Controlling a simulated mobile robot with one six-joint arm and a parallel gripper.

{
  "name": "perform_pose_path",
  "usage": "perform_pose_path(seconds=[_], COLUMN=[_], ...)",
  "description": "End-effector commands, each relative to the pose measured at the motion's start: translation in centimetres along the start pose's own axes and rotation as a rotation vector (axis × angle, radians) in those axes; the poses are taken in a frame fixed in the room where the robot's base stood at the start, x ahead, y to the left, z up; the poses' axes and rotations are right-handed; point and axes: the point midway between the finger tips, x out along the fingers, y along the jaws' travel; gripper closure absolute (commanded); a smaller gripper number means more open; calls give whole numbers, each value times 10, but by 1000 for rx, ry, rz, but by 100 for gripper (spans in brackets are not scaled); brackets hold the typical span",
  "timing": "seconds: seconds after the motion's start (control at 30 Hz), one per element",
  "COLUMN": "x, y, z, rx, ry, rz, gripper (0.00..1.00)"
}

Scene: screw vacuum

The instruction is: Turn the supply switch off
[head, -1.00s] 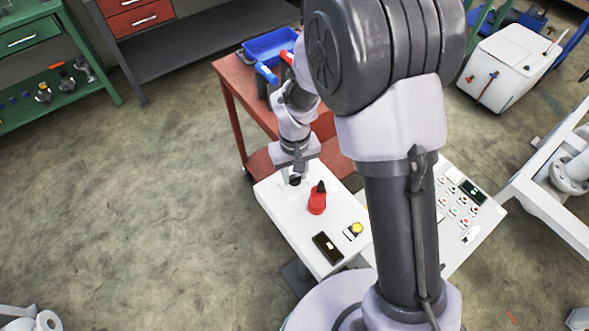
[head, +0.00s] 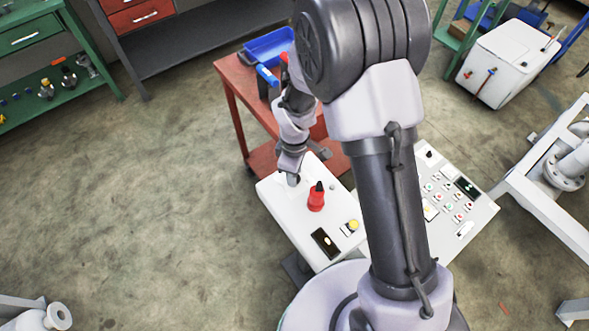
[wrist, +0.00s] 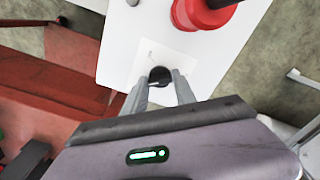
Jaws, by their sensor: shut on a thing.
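A round black knob (wrist: 160,76) sits on a white label plate on the white control box (wrist: 128,40); the plate's lettering is too small to read. My gripper (wrist: 158,80) is shut on this knob, with one finger on each side of it. In the head view my gripper (head: 293,179) reaches down to the far left end of the control box top (head: 285,205), and its fingers hide the knob there. The knob's exact turn position cannot be told.
A red switch with a black handle (head: 316,197) stands close to my gripper. A yellow button (head: 352,225) and a dark display (head: 326,243) are nearer. A button panel (head: 450,200) lies to the right. A red cart (head: 235,85) stands behind.

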Motion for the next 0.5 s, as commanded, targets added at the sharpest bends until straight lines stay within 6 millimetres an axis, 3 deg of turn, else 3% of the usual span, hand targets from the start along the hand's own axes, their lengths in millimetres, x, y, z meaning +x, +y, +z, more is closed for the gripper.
perform_pose_path(seconds=[0.5], x=[-1], y=[1], z=[0], rx=[-182], ry=[1], rz=[2], gripper=[100])
